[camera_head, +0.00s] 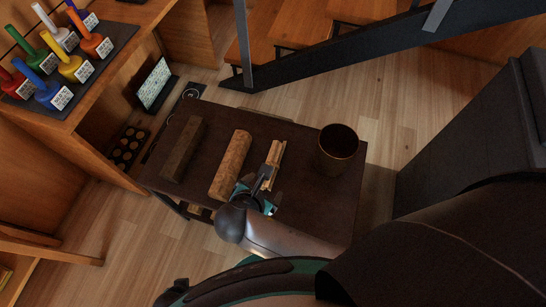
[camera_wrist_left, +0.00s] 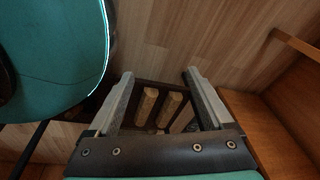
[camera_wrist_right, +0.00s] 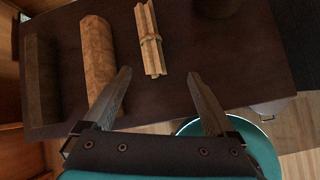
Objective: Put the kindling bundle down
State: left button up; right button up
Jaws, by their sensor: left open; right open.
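The kindling bundle (camera_head: 275,155), pale sticks tied round the middle, lies on the dark table (camera_head: 312,211) between a round log and a dark cup. It also shows in the right wrist view (camera_wrist_right: 150,40), lying flat beyond my fingertips. My right gripper (camera_head: 266,178) is over the table by the bundle's near end; in its wrist view its fingers (camera_wrist_right: 158,80) are apart with nothing between them. My left gripper (camera_wrist_left: 158,78) shows only in its own wrist view, open and empty, with two wooden pieces visible beyond and below it.
A light log (camera_head: 231,164) and a dark squared timber (camera_head: 184,149) lie left of the bundle. The cup (camera_head: 337,150) stands to its right. A shelf at left holds several coloured handled objects on a dark mat (camera_head: 107,52). A dark stair beam (camera_head: 370,45) crosses behind.

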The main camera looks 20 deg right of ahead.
jog(key=w+r+n+t+p, duration=0.1)
jog(key=r+n, duration=0.1)
jog(key=n, duration=0.1)
jog(key=b, duration=0.3)
send_near(272, 163)
jog(key=shift+w+d+f+n+h, duration=0.15)
jog(key=shift+w+f+n, duration=0.1)
jog(key=shift+f, duration=0.25)
jog(key=shift+w+d+f+n+h, duration=0.15)
jog(key=shift+w+f, duration=0.1)
jog(key=shift+f, duration=0.2)
jog(key=shift+b+x, duration=0.85)
jog(key=shift+x, duration=0.3)
jog(key=shift+b+x, duration=1)
jog(key=shift+x, duration=0.7)
jog(key=shift+b+x, duration=0.55)
jog(key=shift+x, duration=0.35)
pick_arm(q)
jog(key=w+d+r, duration=0.5)
jog(key=w+r, duration=0.2)
jog(key=r, duration=0.1)
jog(key=shift+w+d+r+h+b, duration=0.2)
jog(key=shift+w+d+h+b, duration=0.1)
jog(key=shift+d, duration=0.05)
pick_arm(e)
jog(key=shift+w+d+f, duration=0.15)
jog(key=shift+w+f, duration=0.2)
jog(key=shift+w, duration=0.1)
jog(key=shift+c, duration=0.2)
grip_shut()
